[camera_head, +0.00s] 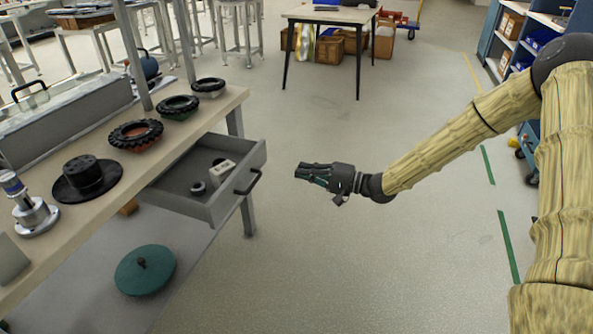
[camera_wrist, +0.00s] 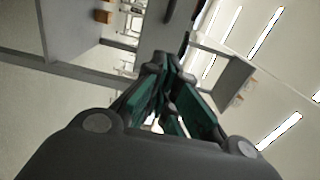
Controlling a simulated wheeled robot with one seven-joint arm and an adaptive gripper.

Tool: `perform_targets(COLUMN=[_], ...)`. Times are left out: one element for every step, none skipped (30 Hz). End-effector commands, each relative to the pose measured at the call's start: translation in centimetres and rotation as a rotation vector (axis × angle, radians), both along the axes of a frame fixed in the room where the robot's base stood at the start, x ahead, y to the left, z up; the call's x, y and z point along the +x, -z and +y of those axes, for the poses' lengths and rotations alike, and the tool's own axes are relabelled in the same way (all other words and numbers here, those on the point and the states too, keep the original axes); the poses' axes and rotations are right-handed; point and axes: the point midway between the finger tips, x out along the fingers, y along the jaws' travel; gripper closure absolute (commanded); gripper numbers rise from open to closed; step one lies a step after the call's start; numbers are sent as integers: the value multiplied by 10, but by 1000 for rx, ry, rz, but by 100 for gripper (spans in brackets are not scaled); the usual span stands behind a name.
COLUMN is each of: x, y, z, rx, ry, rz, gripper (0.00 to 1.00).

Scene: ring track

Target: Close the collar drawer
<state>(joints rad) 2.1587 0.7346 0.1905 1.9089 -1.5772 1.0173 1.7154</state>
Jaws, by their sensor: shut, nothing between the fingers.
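The grey collar drawer (camera_head: 226,208) stands pulled out from under the workbench, with its black handle (camera_head: 250,182) on the front panel facing right. Inside it lie a small dark ring (camera_head: 198,188) and a pale block (camera_head: 221,170). My gripper (camera_head: 299,172) is in the air to the right of the handle, apart from it, with its fingers pointing left toward the drawer. It is shut and empty. In the wrist view my gripper's green-sided fingers (camera_wrist: 163,62) are close together; I cannot tell the drawer clearly there.
The workbench (camera_head: 110,185) carries several black toothed rings (camera_head: 136,133), a black hub (camera_head: 86,176) and a metal fitting (camera_head: 36,214). A green round lid (camera_head: 145,270) is below the bench. The floor around my gripper is clear. Shelves (camera_head: 515,40) stand far right.

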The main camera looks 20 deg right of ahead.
Motion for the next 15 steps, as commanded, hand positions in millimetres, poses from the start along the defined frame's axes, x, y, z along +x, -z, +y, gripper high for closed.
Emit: perform_targets(x=[4,7,11,14,17,21,24,27,31,34,37,41,44,46,50], y=[2,2,2,2,2,2,3,2,2,2,2,2,3,3,2], z=[7,11,16,20,24,30,34,38,43,47,52,57,61,65,70], rx=[-1,-1,-1,-1,-1,-1,-2,-2,-1,-1,-1,-2,-2,-2,-1], ry=[-1,-1,-1,0,-1,-1,-1,-1,-1,-1,-1,-1,-1,-1,-1], rz=[1,1,1,1,1,1,1,1,2,1,1,1,1,1,1], gripper=[100,100,100,100,100,100,100,100,100,100,100,100,100,100,100])
